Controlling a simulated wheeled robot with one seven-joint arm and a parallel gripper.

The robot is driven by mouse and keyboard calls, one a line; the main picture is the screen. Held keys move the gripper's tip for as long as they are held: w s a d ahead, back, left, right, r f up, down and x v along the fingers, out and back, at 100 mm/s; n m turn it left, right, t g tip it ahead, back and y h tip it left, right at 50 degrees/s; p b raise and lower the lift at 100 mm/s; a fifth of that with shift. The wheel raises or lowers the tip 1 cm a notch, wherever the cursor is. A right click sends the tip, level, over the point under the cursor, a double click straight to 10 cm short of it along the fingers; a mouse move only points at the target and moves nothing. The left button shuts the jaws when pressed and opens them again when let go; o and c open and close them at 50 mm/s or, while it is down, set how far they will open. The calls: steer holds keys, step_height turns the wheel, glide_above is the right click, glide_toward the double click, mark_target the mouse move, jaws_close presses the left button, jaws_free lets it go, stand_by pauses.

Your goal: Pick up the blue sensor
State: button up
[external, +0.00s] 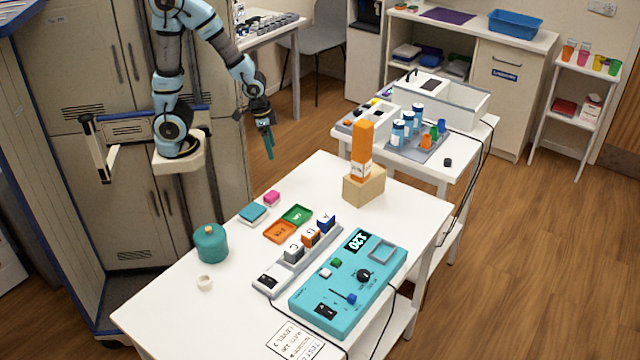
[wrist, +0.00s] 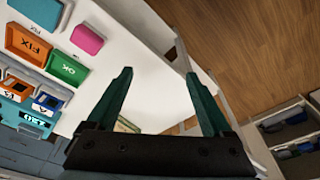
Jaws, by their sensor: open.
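The likely blue sensor is a small blue block (external: 326,223) with a white letter face, at the far end of a row of three blocks on a grey rail (external: 272,280). An orange block (external: 311,237) and a grey block (external: 293,252) stand beside it. In the wrist view the blue block (wrist: 47,103) is at the lower left, beside the orange one. My gripper (external: 268,145) hangs in the air beyond the table's far left edge, apart from the blocks. In the wrist view its teal fingers (wrist: 157,78) are spread, with nothing between them.
An orange bottle (external: 362,150) stands on a tan box (external: 363,186) at the table's far end. Orange (external: 281,232) and green (external: 297,215) trays lie left of the rail. A turquoise control box (external: 330,297) lies right of it. A teal pot (external: 211,244) stands at left.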

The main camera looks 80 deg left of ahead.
steer(key=w+d+f+m+t+p, duration=0.2)
steer(key=w+d+p, duration=0.2)
steer(key=w, duration=0.2)
steer(key=m+t+h+p, duration=0.5)
steer(key=m+h+p, duration=0.1)
steer(key=h+p, duration=0.25)
glide_toward(322, 215)
steer(key=b+x, duration=0.1)
steer(key=x, duration=0.3)
steer(key=shift+w+f, duration=0.1)
steer(key=shift+f, duration=0.1)
steer(key=shift+p+x, duration=0.8)
steer(key=shift+x, duration=2.15)
steer(key=shift+c, duration=0.2)
